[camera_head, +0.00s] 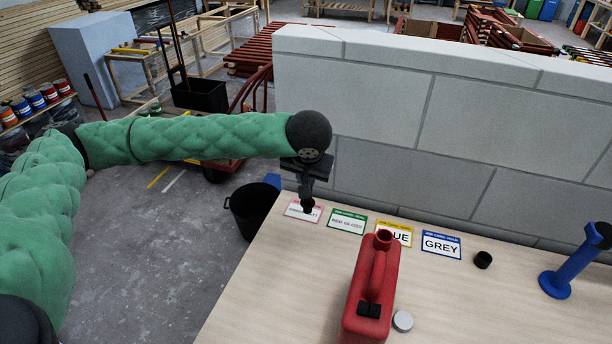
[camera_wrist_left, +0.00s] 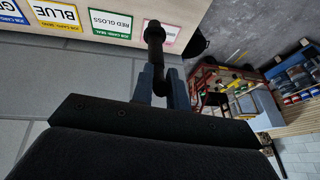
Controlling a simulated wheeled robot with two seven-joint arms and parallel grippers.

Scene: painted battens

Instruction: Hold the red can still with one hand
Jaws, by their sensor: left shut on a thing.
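The red can (camera_head: 358,298) stands on the pale wooden bench, with its neck open at the top and a handle along its upper side. My left gripper (camera_head: 306,188) is above the bench's back left part, behind and left of the can and well apart from it. In the left wrist view, the left gripper (camera_wrist_left: 162,82) is shut on a slim black piece with a rounded end (camera_wrist_left: 154,36), perhaps a spout. The can is not visible in that view. My right gripper is not in view.
Cards lie along the bench's back: a pink-edged one (camera_head: 294,213), RED GLOSS (camera_head: 347,222), BLUE (camera_head: 406,232) and GREY (camera_head: 441,244). A black cap (camera_head: 483,260), grey disc (camera_head: 403,321) and blue stand (camera_head: 572,268) are on the bench. A block wall (camera_head: 430,110) rises behind.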

